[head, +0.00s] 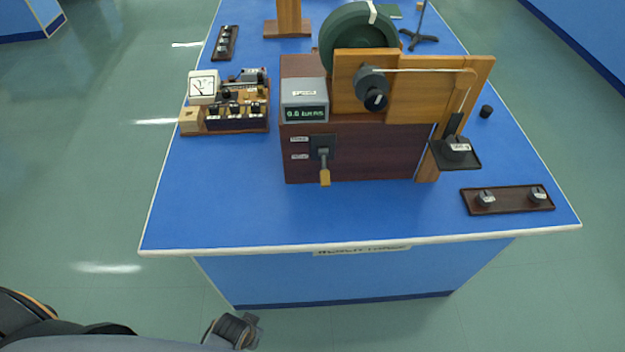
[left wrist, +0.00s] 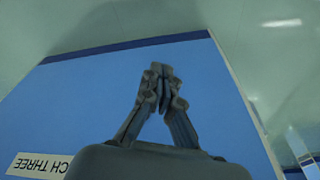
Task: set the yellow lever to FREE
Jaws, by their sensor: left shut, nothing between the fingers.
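The yellow lever (head: 325,176) hangs downward from a dark pivot plate on the front of a dark reddish-brown wooden box (head: 375,152). Two small labels (head: 299,147) sit one above the other left of the lever; their text is too small to read. My left gripper (head: 250,325) is at the bottom of the head view, in front of the bench and well apart from the lever. In the left wrist view the fingers (left wrist: 162,75) are together and empty, with the blue bench front behind them. My right gripper is not in view.
The box stands on a blue bench (head: 230,215) with a green wheel (head: 355,35) and a hanging dark pan (head: 455,155). A meter board (head: 225,128) stands left, a weight tray (head: 508,199) right. The bench top before the box is clear.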

